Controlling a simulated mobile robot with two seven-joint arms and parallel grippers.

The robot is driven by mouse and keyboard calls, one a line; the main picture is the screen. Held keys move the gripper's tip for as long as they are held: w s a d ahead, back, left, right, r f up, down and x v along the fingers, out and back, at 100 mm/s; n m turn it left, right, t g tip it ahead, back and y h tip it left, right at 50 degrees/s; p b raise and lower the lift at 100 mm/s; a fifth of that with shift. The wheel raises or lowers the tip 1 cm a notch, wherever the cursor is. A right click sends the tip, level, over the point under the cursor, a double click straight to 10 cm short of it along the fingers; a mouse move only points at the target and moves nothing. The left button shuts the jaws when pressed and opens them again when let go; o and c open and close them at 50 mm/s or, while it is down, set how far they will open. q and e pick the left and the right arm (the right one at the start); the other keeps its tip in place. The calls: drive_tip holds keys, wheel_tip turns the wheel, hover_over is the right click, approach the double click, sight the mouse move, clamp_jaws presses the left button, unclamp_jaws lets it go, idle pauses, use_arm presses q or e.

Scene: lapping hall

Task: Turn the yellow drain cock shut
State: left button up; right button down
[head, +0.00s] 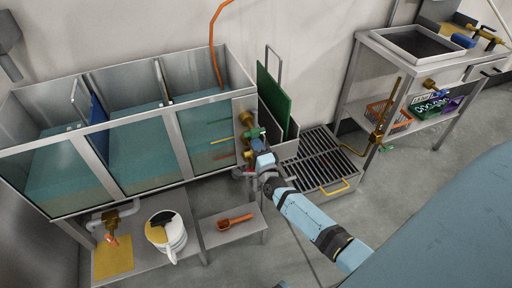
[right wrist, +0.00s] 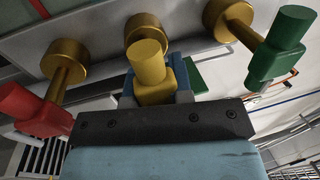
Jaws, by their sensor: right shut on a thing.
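The yellow drain cock (right wrist: 150,68) is in the middle of the right wrist view, on a round brass fitting (right wrist: 145,32). My right gripper (right wrist: 155,82) is shut on its yellow handle, with a finger on each side. In the head view my right gripper (head: 259,158) is at the right end wall of the tank, and I cannot make out the yellow cock there. A red cock (right wrist: 35,112) is on the left and a green cock (right wrist: 283,45) on the right in the wrist view. The green cock also shows in the head view (head: 255,133). My left gripper is not in view.
The three-part glass tank (head: 100,130) holds blue-green water. A white pail (head: 177,240) and an orange scoop (head: 236,221) are on the low shelf. A floor grate (head: 325,160) with a yellow handle lies right of the arm. A steel sink table (head: 395,50) stands at the back right.

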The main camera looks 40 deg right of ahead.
idle(0.5)
drive_tip(key=c, duration=1)
unclamp_jaws()
drive_tip(key=shift+c, duration=0.2)
use_arm(q)
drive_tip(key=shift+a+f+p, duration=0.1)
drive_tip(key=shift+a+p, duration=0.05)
drive_tip(key=shift+p, duration=0.45)
use_arm(e)
drive_tip(key=v, duration=1.4)
drive_tip(key=shift+w+f, duration=0.1)
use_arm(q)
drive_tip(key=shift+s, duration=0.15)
